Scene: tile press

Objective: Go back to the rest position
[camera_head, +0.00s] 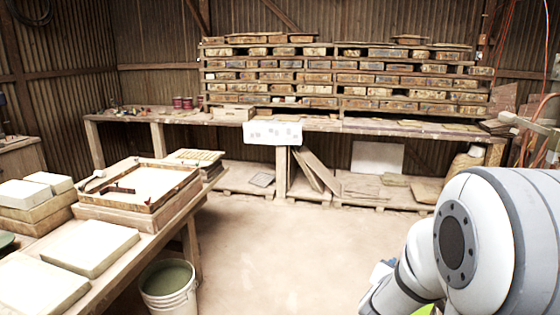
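My arm shows at the lower right as large white and grey links, bent and reaching down out of the bottom of the picture. My gripper is not in view, so what it holds cannot be seen. No marker of a rest position shows. The table (150,240) at the left bears a wooden frame (150,204) with a pale surface inside it and dark metal pieces on its rim. Thick pale slabs (90,247) lie in front of and left of the frame.
A white bucket (168,300) of greenish liquid stands on the floor by the table's right side. A long workbench (380,127) runs along the back wall under a rack of tile moulds (340,78). Boards lean beneath it. The middle floor (265,240) is clear.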

